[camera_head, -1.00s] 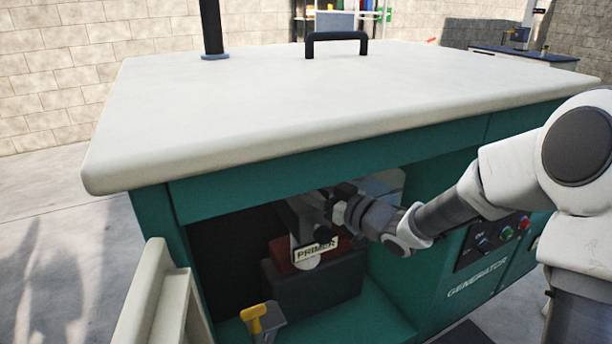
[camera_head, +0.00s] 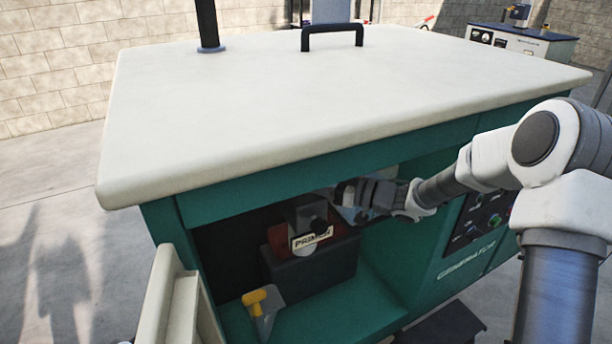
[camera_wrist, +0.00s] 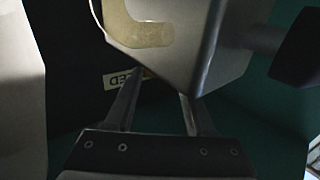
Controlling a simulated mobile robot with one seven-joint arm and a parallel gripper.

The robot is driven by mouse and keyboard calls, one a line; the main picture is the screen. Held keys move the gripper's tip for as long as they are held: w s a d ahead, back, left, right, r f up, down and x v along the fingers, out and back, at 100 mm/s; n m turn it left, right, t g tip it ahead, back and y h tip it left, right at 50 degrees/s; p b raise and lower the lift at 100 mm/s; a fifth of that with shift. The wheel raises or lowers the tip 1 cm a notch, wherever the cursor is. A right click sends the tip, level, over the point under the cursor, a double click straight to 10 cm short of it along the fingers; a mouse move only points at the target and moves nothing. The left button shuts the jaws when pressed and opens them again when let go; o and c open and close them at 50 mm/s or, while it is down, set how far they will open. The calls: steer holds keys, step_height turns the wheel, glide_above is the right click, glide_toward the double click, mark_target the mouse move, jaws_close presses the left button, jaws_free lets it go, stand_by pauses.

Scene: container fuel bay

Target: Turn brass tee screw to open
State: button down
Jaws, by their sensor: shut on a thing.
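My gripper (camera_head: 352,194) is inside the generator's open bay, to the right of the primer unit (camera_head: 307,215) with its "PRIMER" label. In the wrist view my two fingers (camera_wrist: 158,88) reach under a grey metal block (camera_wrist: 190,50) that hides their tips. A pale upside-down label (camera_wrist: 124,79) ending in "ED" lies behind the left finger.
The white generator top (camera_head: 330,90) overhangs the bay closely above my arm. A yellow-handled lever (camera_head: 255,297) stands at the bay floor's front left. A pale rail (camera_head: 165,300) is at the left, and control knobs (camera_head: 478,222) are at the right.

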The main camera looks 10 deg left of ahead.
steer(key=shift+c, duration=1.2)
jaws_free()
steer(key=shift+f+t+b, duration=0.1)
steer(key=shift+t+b, duration=0.2)
steer(key=shift+b, duration=0.1)
steer(key=shift+s+a+f+m+t+h+b, duration=0.15)
steer(key=shift+m+t+h+b, duration=0.25)
steer(key=shift+m+t+b, duration=0.35)
steer(key=shift+s+m+t+h+b, duration=0.15)
steer(key=shift+m+t+h+b, duration=0.5)
steer(key=shift+t+b, duration=0.55)
steer(key=m+t+h+b, duration=0.4)
steer(key=t+b, duration=0.1)
steer(key=shift+s+a+m, duration=0.3)
steer(key=shift+s+a, duration=0.05)
steer(key=shift+r+h, duration=0.2)
steer(key=shift+h, duration=0.05)
